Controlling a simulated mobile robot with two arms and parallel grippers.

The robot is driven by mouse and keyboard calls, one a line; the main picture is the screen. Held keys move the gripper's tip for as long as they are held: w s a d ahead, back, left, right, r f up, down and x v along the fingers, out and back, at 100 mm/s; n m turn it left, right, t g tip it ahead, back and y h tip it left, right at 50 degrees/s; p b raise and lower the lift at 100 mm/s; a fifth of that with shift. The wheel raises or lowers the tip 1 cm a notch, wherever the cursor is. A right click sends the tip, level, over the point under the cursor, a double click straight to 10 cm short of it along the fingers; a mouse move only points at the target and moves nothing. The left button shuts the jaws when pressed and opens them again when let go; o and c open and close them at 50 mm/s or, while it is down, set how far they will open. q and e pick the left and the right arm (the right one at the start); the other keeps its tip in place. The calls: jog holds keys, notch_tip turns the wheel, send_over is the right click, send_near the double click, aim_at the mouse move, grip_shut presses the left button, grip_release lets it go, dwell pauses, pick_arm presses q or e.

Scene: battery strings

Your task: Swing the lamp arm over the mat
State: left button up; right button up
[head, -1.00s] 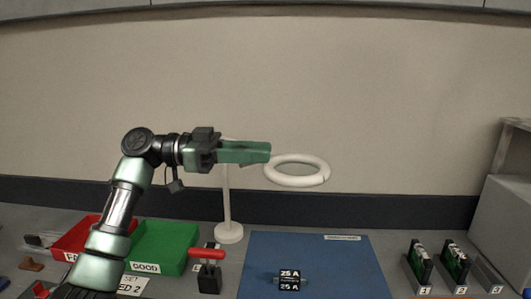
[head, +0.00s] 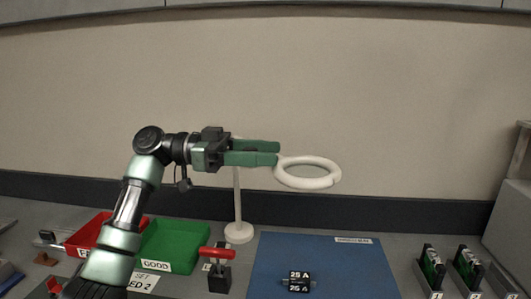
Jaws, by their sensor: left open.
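The lamp has a white ring head (head: 308,187), a thin upright post (head: 238,205) and a round base on the bench. The ring shows to the right of the post, above the blue mat (head: 345,265) in the picture. The lamp arm is mostly hidden behind my left gripper (head: 279,153). This gripper is open, its two green fingers apart and pointing right. Its fingertips overlap the ring's left edge in the picture; I cannot tell whether they touch it. My right gripper is not in view.
A red bin (head: 86,235) and a green GOOD bin (head: 170,247) stand left. A red-handled device (head: 219,275) stands beside the mat. A 25 A part (head: 299,281) lies on the mat. Boards (head: 433,268) stand in holders at right.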

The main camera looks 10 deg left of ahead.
pick_arm(q)
jog(key=a, duration=0.7)
jog(key=shift+a, duration=0.3)
